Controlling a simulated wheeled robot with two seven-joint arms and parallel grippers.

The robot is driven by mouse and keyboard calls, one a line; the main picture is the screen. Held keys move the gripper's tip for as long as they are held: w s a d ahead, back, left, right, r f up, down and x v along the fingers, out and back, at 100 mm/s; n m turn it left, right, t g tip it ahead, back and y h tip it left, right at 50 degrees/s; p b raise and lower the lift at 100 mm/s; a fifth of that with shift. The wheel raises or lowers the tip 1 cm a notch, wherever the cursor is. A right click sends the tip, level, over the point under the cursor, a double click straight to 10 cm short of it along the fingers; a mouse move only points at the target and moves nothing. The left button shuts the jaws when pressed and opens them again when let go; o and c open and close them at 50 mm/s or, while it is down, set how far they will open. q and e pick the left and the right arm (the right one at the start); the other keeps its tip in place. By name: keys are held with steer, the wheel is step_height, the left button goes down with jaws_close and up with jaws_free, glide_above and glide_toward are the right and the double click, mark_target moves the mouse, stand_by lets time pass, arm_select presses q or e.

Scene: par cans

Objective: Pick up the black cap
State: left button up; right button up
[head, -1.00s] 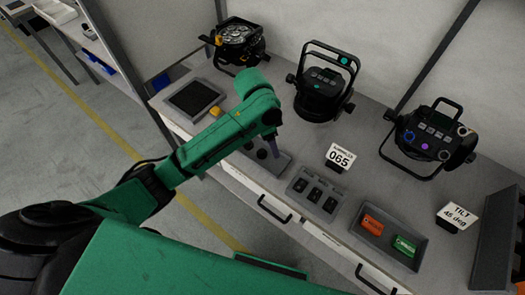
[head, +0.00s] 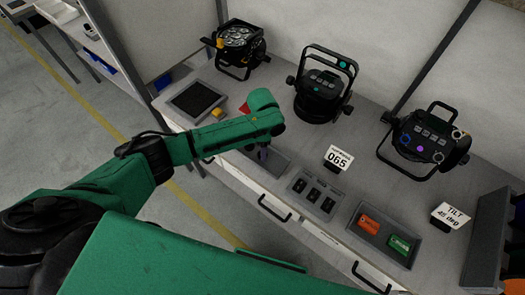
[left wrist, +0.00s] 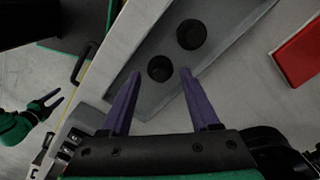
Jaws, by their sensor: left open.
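Two round black caps lie in a shallow grey tray (left wrist: 225,60) in the left wrist view. The nearer black cap (left wrist: 159,69) lies between and slightly beyond the tips of my left gripper (left wrist: 160,72). The farther black cap (left wrist: 192,34) is up and to the right. My left gripper's purple fingers are open and empty, above the tray. In the head view my left gripper (head: 263,155) points down at the tray, and my arm partly hides the caps. My right gripper (left wrist: 47,105) shows small at the left of the wrist view, its fingers apart.
A red object (left wrist: 298,50) lies beside the tray. On the bench are a grey holder with black pieces (head: 313,194), a tray (head: 355,236) with orange and green items, a 065 sign (head: 338,158) and several lamps (head: 320,85) behind. Drawer handles (head: 273,208) project in front.

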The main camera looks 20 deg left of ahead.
arm_select(q)
steer(key=shift+f, duration=0.5)
jaws_close()
step_height(320, 180, up, 20)
steer(key=b, duration=0.2)
